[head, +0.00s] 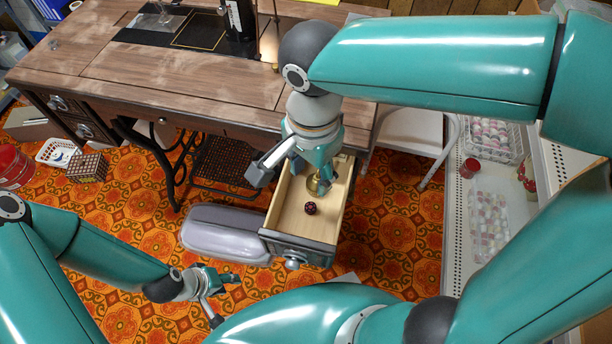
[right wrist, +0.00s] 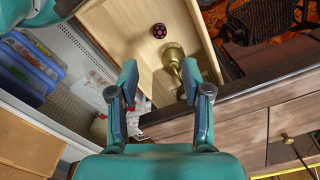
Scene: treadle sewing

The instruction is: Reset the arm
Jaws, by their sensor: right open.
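My right gripper (head: 290,180) is over the open drawer (head: 288,215) of the sewing table (head: 200,92). In the right wrist view its two fingers (right wrist: 160,78) are spread, with nothing between the pads. A brass object (right wrist: 173,54) with a round foot is in the drawer just beyond the fingertips, near the right finger; it is partly hidden in the head view (head: 315,184). A dark red patterned ball (head: 310,208) lies on the drawer floor and also shows in the right wrist view (right wrist: 159,31). My left gripper (head: 226,298) is low at the bottom left, fingers apart and empty.
A grey-lilac rounded case (head: 222,232) is on the patterned floor left of the drawer. A white perforated shelf (head: 456,220) with baskets and a red jar (head: 469,168) runs along the right. A dark sewing machine (head: 238,20) stands on the tabletop.

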